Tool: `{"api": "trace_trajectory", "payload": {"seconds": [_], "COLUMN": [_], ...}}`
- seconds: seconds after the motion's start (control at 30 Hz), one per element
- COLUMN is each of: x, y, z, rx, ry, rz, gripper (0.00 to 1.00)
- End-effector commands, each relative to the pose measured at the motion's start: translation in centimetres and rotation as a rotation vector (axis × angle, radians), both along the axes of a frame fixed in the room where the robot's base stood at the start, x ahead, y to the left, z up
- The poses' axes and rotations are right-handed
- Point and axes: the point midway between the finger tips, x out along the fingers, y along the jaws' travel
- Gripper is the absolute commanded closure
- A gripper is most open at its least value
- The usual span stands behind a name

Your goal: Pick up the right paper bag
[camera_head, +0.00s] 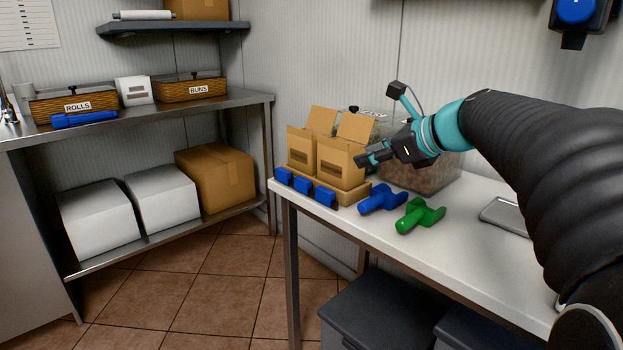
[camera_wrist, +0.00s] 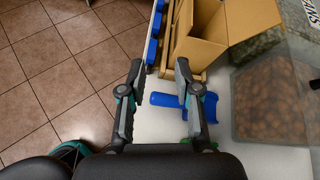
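Two brown paper bags with open tops and raised back flaps stand side by side in a shallow tan tray (camera_head: 350,194) at the table's left end. The right paper bag (camera_head: 338,159) is nearer my gripper; the left paper bag (camera_head: 301,146) is beside it. My gripper (camera_head: 364,161) is at the right bag's right side, and the head view does not show whether they touch. In the wrist view my gripper (camera_wrist: 160,70) has its fingers wide apart with nothing between them. An open bag (camera_wrist: 205,35) lies beyond the right finger there.
Several blue blocks (camera_head: 302,186) line the table edge before the tray. A blue scoop (camera_head: 381,199) and a green scoop (camera_head: 420,215) lie to the right. A clear bin of brown contents (camera_head: 425,175) stands behind. A metal tray (camera_head: 505,215) lies farther right.

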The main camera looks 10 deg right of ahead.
Motion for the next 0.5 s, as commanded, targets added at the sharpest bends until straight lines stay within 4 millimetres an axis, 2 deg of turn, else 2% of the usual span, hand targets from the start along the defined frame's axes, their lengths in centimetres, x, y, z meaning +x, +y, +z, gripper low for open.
{"api": "trace_trajectory", "payload": {"seconds": [0.03, 0.1, 0.2, 0.37, 0.5], "x": [1.2, 2.3, 3.2, 4.7, 6.6], "y": [-1.0, -1.7, -2.3, -1.4, 0.2], "z": [0.7, 1.7, 2.4, 1.9, 0.9], "rx": [0.077, 0.165, 0.237, 0.263, 0.26], "ry": [0.015, 0.03, 0.044, 0.052, 0.052], "rz": [-0.042, -0.082, -0.114, -0.12, -0.117], "gripper": [0.68, 0.68, 0.68, 0.68, 0.68]}}
